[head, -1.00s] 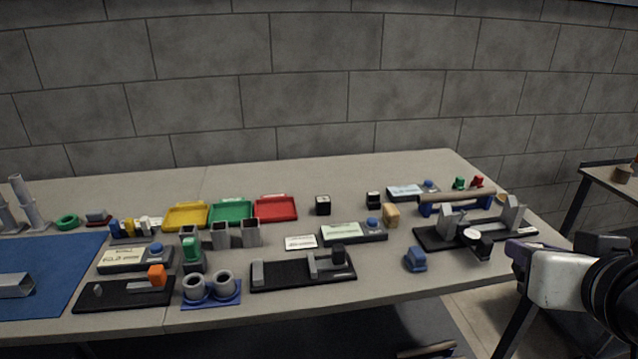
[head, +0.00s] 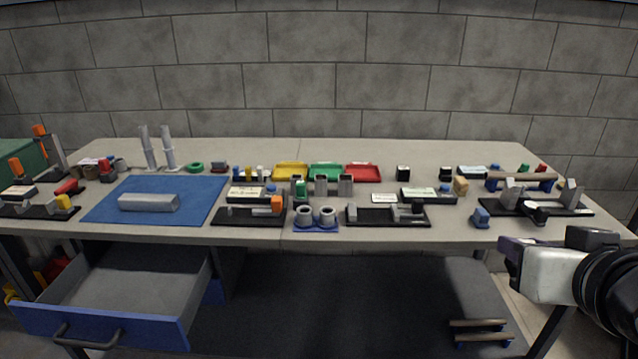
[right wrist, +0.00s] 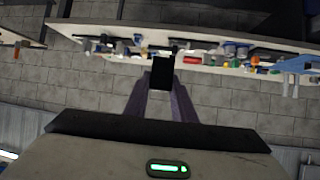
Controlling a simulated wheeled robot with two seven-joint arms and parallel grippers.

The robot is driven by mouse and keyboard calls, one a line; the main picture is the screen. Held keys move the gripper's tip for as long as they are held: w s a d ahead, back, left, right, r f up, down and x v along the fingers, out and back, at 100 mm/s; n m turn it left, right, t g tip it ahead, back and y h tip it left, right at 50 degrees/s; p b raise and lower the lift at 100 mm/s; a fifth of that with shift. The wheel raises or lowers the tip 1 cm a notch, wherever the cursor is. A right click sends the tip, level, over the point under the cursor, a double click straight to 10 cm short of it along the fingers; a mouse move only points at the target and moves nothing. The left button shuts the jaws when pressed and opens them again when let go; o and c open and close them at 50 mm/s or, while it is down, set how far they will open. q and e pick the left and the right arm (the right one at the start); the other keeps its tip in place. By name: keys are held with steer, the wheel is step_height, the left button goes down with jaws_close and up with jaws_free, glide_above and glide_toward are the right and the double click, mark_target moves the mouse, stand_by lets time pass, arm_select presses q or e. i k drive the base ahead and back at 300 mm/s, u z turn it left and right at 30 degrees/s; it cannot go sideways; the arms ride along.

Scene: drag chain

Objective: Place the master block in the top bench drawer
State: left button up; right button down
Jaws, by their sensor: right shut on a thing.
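My right gripper (head: 508,252) is at the right edge of the head view, in front of the bench's right end. In the right wrist view my right gripper (right wrist: 162,80) is shut on a small dark block (right wrist: 162,73), which I take as the master block. The block is hidden in the head view. The top bench drawer (head: 100,326) has a blue front and dark handle, is pulled open at the lower left, and its visible floor is bare. My right gripper is far to the right of it. My left gripper is not in view.
The bench top (head: 300,150) carries many fixtures, trays and gauges. A blue mat (head: 130,211) with a grey bar (head: 148,202) lies above the drawer. Open floor shows below the bench at the right.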

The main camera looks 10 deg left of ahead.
mark_target(154, 293)
steer(key=u, duration=1.5)
steer(key=i, duration=1)
steer(key=z, duration=0.05)
